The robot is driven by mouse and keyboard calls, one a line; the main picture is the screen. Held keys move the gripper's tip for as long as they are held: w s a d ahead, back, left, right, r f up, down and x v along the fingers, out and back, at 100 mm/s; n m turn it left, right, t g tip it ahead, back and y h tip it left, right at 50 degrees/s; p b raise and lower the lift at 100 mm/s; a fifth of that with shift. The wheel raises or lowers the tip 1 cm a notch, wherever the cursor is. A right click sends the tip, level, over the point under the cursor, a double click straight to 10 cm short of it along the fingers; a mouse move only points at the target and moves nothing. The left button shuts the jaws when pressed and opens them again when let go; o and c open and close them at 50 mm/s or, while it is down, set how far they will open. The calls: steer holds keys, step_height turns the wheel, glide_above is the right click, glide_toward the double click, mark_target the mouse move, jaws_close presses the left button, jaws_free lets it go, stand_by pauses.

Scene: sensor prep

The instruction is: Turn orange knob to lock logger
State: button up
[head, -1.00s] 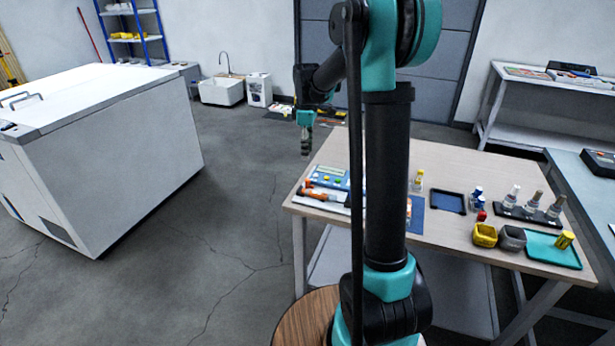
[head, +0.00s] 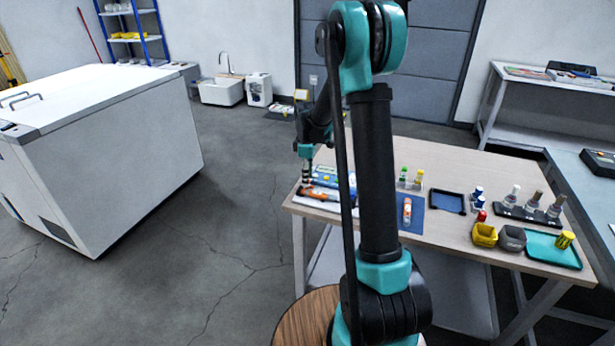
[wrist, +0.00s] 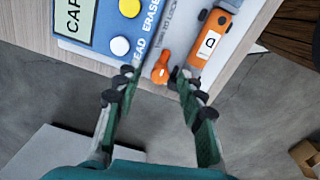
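In the head view my gripper (head: 306,180) is low over the table's left end, and the knob cannot be made out there.
A white chest (head: 130,130) stands left, with open floor between.

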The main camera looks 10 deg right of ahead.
steer(key=shift+c, duration=0.3)
jaws_close()
steer(key=shift+m, duration=0.4)
steer(key=m, duration=0.3)
steer(key=shift+m, duration=0.4)
steer(key=m, duration=1.3)
steer(key=shift+w+g, duration=0.1)
steer(key=shift+g, duration=0.2)
steer(key=shift+m, duration=0.3)
